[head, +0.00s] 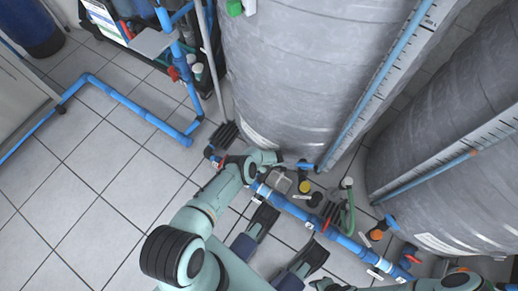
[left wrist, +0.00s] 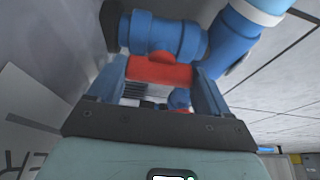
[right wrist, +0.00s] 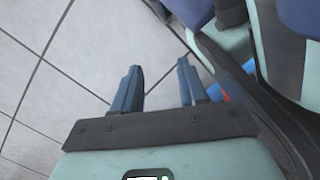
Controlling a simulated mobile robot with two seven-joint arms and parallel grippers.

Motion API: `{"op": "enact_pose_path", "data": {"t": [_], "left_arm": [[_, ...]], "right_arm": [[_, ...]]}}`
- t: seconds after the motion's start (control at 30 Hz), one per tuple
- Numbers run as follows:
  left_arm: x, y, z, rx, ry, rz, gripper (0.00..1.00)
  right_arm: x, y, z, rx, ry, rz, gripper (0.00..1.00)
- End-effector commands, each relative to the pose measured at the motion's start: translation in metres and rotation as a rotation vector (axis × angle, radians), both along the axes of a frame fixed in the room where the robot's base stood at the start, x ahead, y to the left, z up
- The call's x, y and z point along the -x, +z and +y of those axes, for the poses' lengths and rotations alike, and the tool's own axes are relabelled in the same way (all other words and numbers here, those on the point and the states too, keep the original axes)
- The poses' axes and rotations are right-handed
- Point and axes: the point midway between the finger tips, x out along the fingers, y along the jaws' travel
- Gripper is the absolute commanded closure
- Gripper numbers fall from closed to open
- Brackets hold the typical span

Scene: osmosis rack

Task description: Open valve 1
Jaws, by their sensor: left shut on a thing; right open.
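In the left wrist view, a red valve handle (left wrist: 160,71) sits below a blue valve body (left wrist: 165,35). My left gripper (left wrist: 163,78) is shut on this handle, with one dark blue finger on each side. In the head view, my left arm reaches to the blue pipe at the foot of the grey tank, and its own parts mostly hide the gripper and valve. No readable valve number shows. My right gripper (right wrist: 157,75) is open and empty over the tiled floor in the right wrist view.
The large grey tank (head: 290,70) stands behind the valve, with a second tank (head: 450,150) to its right. A blue pipe (head: 285,205) with other red-handled valves runs along the floor. A blue floor pipe (head: 135,107) lies at left. Tiled floor (head: 100,190) is clear at lower left.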

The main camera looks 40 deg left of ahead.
Motion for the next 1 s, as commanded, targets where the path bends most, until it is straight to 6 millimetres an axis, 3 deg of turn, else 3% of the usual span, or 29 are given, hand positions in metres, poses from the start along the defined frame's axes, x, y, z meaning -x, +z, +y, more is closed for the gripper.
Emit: {"op": "enact_pose_path", "data": {"t": [0.23, 0.27, 0.3, 0.63, 1.0], "left_arm": [[0.0, 0.0, 0.001, 0.0, 0.006, -0.002, 0.52], [0.0, 0.0, 0.001, 0.0, 0.006, -0.002, 0.12], [0.0, 0.0, 0.001, 0.0, 0.006, -0.002, 0.0], [0.0, 0.006, -0.002, 0.001, 0.003, -0.001, 0.0], [-0.003, 0.058, -0.022, 0.001, 0.003, -0.003, 0.0]], "right_arm": [[0.0, 0.0, 0.0, 0.0, 0.0, 0.0, 0.57], [0.0, 0.0, 0.0, 0.0, 0.0, 0.0, 0.57], [0.0, 0.0, 0.0, 0.0, 0.0, 0.0, 0.57], [-0.005, 0.003, 0.001, 0.001, 0.002, -0.018, 0.57], [-0.059, 0.035, 0.007, 0.012, 0.019, -0.195, 0.57]]}}
